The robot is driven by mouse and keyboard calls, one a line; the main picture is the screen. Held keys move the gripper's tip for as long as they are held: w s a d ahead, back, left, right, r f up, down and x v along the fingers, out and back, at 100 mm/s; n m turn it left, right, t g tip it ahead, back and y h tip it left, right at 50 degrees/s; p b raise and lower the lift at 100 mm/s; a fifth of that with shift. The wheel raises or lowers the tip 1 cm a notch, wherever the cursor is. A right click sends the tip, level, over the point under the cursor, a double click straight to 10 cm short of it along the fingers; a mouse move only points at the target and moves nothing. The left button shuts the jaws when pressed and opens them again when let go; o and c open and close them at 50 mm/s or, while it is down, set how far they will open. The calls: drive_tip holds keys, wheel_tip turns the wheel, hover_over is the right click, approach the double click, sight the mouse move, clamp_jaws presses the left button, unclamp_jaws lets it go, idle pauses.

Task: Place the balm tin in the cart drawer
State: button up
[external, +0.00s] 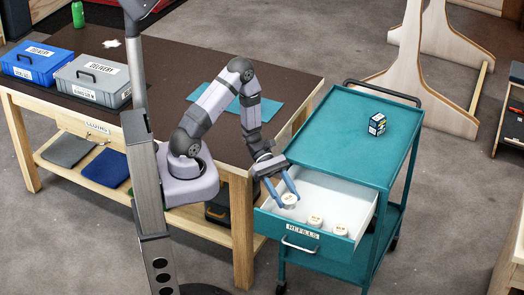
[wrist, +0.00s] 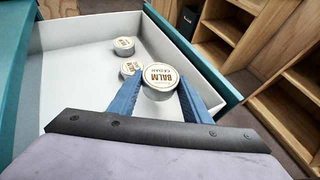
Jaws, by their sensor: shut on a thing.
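A round white balm tin with brown lettering (wrist: 161,77) is between the blue fingers of my gripper (wrist: 155,92). My gripper is shut on it. In the external view my gripper (external: 282,192) reaches over the open cart drawer (external: 330,188), and the tin (external: 289,200) shows between the fingertips, inside the drawer's outline. I cannot tell whether the tin touches the drawer floor. The drawer is white inside, with a teal front labelled "REFILLS". Two similar white tins, a nearer one (external: 314,220) and another (external: 340,230), sit in the drawer.
The teal cart top (external: 345,125) stands above the drawer and holds a small dark patterned box (external: 377,124). A wooden workbench (external: 150,60) on the left carries a blue case (external: 38,62) and a grey case (external: 92,80). The drawer floor has bare room on its left side in the wrist view.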

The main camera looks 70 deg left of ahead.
drive_tip(key=shift+f, duration=0.25)
drive_tip(key=shift+f+b, duration=0.35)
drive_tip(key=shift+f, duration=0.05)
drive_tip(key=shift+f, duration=0.2)
drive_tip(key=o, duration=1.1)
